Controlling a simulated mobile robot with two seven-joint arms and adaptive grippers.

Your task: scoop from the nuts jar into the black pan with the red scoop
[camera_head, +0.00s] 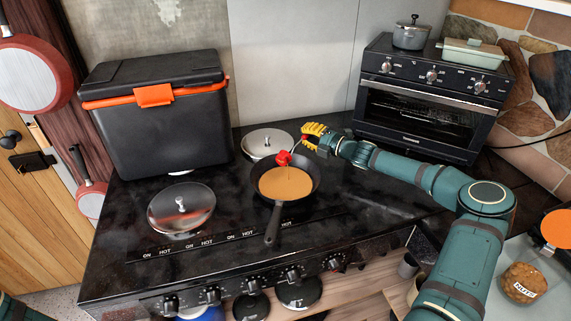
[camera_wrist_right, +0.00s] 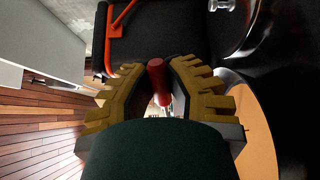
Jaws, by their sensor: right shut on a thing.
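The black pan (camera_head: 272,238) sits on the stove top, its handle toward the front edge and a flat orange-brown layer inside. My right gripper (camera_head: 309,135) is at the pan's far right rim, shut on the red scoop (camera_head: 283,158). The scoop's head is above the far part of the pan; a thin dark streak shows just below it. In the right wrist view the red scoop handle (camera_wrist_right: 158,82) stands between the yellow fingers. The nuts jar (camera_head: 524,283), labelled and filled with brown pieces, stands on the counter at lower right. My left gripper is not in view.
Two round lids (camera_head: 181,208) (camera_head: 267,143) lie on the stove left of and behind the pan. A black cooler box (camera_head: 160,120) stands at back left, a small oven (camera_head: 425,105) at back right. An orange disc-shaped thing (camera_head: 556,228) is near the jar.

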